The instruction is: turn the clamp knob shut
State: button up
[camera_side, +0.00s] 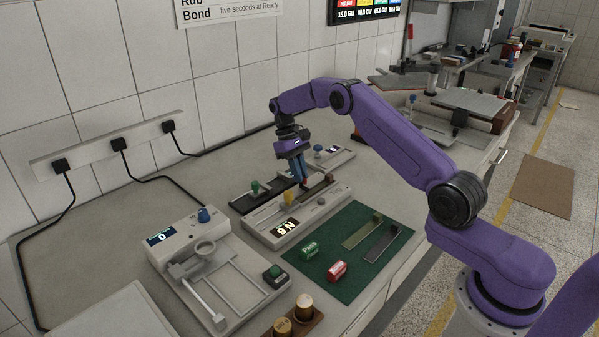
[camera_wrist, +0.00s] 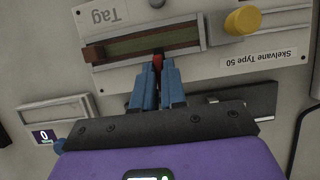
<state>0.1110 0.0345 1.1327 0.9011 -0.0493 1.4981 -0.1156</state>
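My gripper (camera_side: 303,182) has blue fingers and points down at the long grey instrument (camera_side: 263,234), which has a lit "9N" display. In the wrist view the fingertips (camera_wrist: 158,62) are close together with a small red piece (camera_wrist: 158,61) between them, at the edge of a slot with a green strip (camera_wrist: 150,44). They look shut on it; whether it is fixed to the instrument is hidden. A yellow knob (camera_wrist: 243,20) stands on the same instrument, clear of the fingers. It also shows in the side view (camera_side: 289,197). No knob is labelled as the clamp.
A grey device with a blue knob (camera_side: 204,215) stands at the front left. A green-knobbed device (camera_side: 255,187) and a blue-knobbed one (camera_side: 318,148) are behind.

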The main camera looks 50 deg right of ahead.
jog(key=o, duration=0.4)
jog(key=shift+c, duration=0.2)
jog(key=shift+r, duration=0.1)
jog(key=v, duration=0.7)
jog(key=shift+w+r, duration=0.1)
jog(key=shift+r, duration=0.1)
